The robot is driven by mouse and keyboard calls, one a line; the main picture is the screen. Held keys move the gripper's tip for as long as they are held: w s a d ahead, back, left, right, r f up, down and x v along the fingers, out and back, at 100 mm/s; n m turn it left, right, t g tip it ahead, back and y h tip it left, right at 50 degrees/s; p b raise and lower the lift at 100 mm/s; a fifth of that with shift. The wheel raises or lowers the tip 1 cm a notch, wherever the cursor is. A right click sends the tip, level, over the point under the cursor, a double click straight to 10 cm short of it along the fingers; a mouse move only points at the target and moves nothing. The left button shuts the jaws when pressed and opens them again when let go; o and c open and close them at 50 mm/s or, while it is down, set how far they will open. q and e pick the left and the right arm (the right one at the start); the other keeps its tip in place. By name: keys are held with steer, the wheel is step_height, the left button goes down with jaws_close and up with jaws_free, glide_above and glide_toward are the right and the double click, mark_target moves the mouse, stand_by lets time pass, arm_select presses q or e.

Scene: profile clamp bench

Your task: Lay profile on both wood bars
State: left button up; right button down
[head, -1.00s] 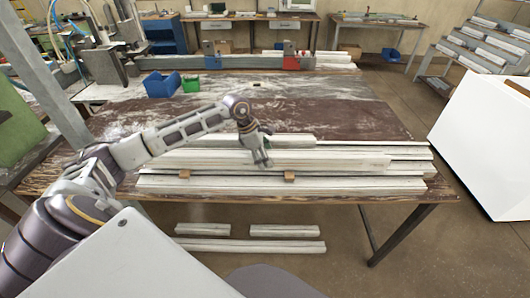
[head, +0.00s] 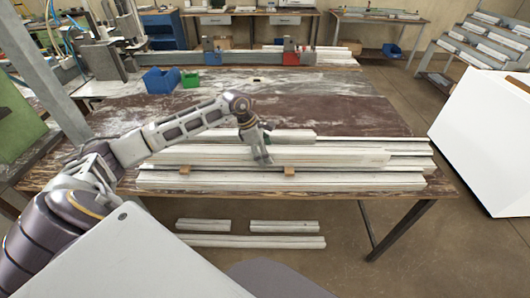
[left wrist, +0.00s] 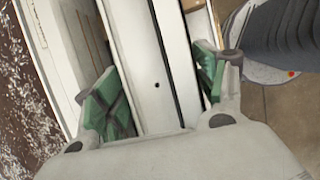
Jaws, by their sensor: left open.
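Two small brown wood bars, one on the left (head: 185,170) and one on the right (head: 289,170), show on the white profiles near the bench's front edge. A long white profile (head: 340,156) lies just behind them among other profiles. My left gripper (head: 262,160) is over this profile, pointing down. In the left wrist view my left gripper (left wrist: 156,88) is open, its green pads on either side of a white profile (left wrist: 140,60). Whether the pads touch it I cannot tell. A brown bit (left wrist: 192,4), perhaps a wood bar, shows at the top. My right gripper is not in view.
More white profiles (head: 300,183) lie along the front of the bench (head: 350,115). A blue bin (head: 161,80) and a green bin (head: 190,79) stand at the back. A white box-like surface (head: 485,140) is at right. The brown bench top behind the profiles is mostly clear.

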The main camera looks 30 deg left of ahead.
arm_select(q)
steer(key=b+v, duration=0.1)
steer(key=v, duration=1.1)
steer(key=shift+s, duration=0.15)
stand_by(1.1)
